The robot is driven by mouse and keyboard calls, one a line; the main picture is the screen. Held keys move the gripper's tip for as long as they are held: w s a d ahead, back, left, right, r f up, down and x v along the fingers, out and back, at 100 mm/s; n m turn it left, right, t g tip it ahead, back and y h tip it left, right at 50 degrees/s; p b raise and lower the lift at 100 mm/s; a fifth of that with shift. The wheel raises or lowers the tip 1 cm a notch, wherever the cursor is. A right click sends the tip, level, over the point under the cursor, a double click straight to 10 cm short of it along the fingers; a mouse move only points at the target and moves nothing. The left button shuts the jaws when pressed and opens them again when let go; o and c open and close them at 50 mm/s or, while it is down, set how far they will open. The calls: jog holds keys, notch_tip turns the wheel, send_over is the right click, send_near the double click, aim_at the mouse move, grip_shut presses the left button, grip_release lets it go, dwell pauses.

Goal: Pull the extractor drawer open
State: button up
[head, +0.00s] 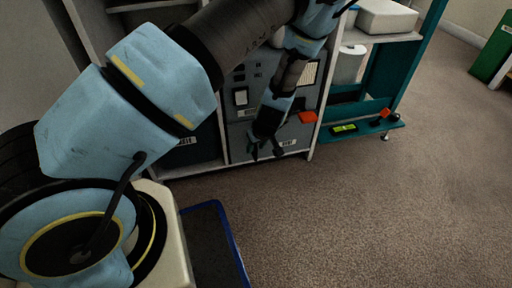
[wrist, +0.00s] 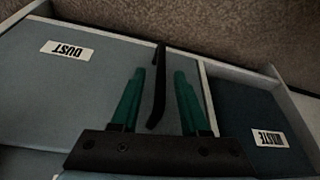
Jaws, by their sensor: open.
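The extractor is a grey panelled unit (head: 241,114) in the lower part of the shelving in the head view. Its drawer front (wrist: 90,100) is pale grey with a DUST label, upside down in the wrist view; the label also shows in the head view (head: 288,143). A black bar handle (wrist: 161,65) stands on the drawer front. My gripper (wrist: 157,75) is open, its two green fingers either side of the handle in the picture. Contact is not visible. In the head view my gripper (head: 266,152) is low in front of the extractor and hides part of the drawer.
A dark blue bin front labelled WASTE (wrist: 248,112) is right beside the drawer in the wrist view. A teal cart (head: 362,134) stands right of the shelving. A blue-edged dark mat or tray (head: 221,235) lies near my base. Carpet (head: 350,220) in front is clear.

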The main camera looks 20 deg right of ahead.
grip_shut()
dwell(1.4)
